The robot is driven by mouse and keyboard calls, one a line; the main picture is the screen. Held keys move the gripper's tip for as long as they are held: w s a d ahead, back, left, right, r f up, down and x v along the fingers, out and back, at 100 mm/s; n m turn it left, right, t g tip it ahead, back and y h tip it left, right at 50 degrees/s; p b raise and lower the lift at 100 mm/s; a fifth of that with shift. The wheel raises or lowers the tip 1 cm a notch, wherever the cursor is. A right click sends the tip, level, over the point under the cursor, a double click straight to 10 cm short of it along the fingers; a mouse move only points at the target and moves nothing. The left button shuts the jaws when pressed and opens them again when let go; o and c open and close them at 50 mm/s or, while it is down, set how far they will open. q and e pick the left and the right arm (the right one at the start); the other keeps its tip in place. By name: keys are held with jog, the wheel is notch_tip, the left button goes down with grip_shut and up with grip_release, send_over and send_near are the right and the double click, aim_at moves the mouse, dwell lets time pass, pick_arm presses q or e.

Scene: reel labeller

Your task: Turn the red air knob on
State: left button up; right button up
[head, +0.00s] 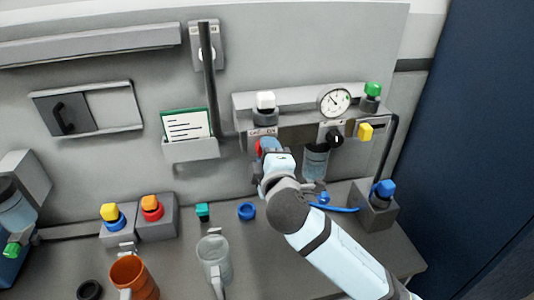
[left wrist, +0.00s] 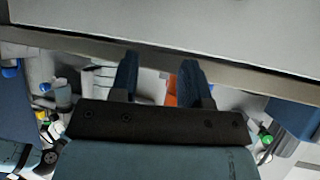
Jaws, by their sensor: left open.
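The red air knob (head: 259,148) shows as a small red edge below the labelled plate on the grey air unit (head: 300,128). My right gripper (head: 269,146) is at it, with a blue fingertip just right of the red edge. The hand hides most of the knob, so I cannot tell whether the fingers touch or grip it, or how the knob is turned. My left gripper (left wrist: 160,80) shows only in the left wrist view. Its two dark blue fingers stand apart with nothing held between them.
The air unit also carries a white-topped knob (head: 265,101), a gauge (head: 335,100), a black knob (head: 335,138), a yellow knob (head: 365,131) and a green knob (head: 372,90). An orange mug (head: 134,277) and a clear mug (head: 214,258) stand on the bench below.

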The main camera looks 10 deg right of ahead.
jog(key=o, duration=0.9)
jog(key=shift+s, duration=0.1)
jog(key=s+b, duration=0.2)
jog(key=s, duration=1.1)
jog(key=shift+s, duration=0.35)
notch_tip(320, 180, down, 14)
jog(key=m+g+y+p, duration=0.2)
jog(key=m+g+p, duration=0.1)
jog(key=m+g, duration=0.1)
jog(key=s+d+f+m+g+p, duration=0.1)
jog(key=s+d+f+m, duration=0.1)
jog(key=s+f+m, duration=0.1)
jog(key=s+d+f+m+g+p, duration=0.1)
jog(key=s+d+f+m, duration=0.1)
jog(key=s+f, duration=0.3)
jog(key=s+d+f+m+g+y+p, duration=0.1)
jog(key=s+d+f+m, duration=0.2)
jog(key=f, duration=0.6)
jog(key=shift+s+d+f+m, duration=0.1)
jog(key=shift+s+d+m, duration=0.05)
jog(key=shift+s, duration=0.25)
jog(key=shift+s+d+f+m, duration=0.1)
jog(key=shift+s+m, duration=0.05)
jog(key=shift+s, duration=0.25)
